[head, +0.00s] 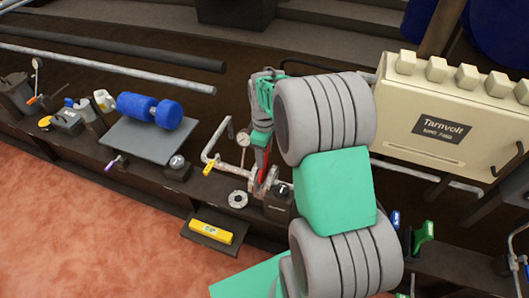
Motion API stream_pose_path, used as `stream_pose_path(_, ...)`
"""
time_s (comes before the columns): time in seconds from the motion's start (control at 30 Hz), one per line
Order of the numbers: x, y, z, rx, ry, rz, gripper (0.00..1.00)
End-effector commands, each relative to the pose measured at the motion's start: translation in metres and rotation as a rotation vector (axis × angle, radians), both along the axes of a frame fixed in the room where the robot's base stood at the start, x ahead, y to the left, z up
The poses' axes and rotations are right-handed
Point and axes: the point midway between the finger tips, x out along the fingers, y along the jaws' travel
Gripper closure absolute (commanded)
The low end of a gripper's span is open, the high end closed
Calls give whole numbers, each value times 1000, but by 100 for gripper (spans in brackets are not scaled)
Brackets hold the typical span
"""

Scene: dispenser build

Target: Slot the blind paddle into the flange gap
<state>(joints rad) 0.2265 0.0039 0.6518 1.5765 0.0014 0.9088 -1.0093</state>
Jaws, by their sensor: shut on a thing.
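My gripper (262,146) reaches down over the bench, partly hidden behind my own large grey and green arm links. It is shut on a red, narrow piece that looks like the blind paddle (264,167), held roughly upright. The paddle's lower end is at the pipe flanges (259,186), which sit on the grey pipe run. At this size I cannot tell whether the paddle is inside the flange gap or just in front of or above it. A loose grey ring (237,199) lies just left of the flanges.
A pipe with a yellow-handled valve (208,168) and a gauge (243,139) stand left of the gripper. A small dark box (278,204) sits close right. A cream Tarnvolt cabinet (400,104) stands right.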

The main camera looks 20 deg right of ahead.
Motion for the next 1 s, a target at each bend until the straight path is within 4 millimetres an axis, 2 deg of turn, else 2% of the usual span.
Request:
stream_pose_path(0.27, 1, 0, 0, -1, -2, 0, 100)
stream_pose_path(1.0, 1, 0, -26, 0, -1, 0, 100)
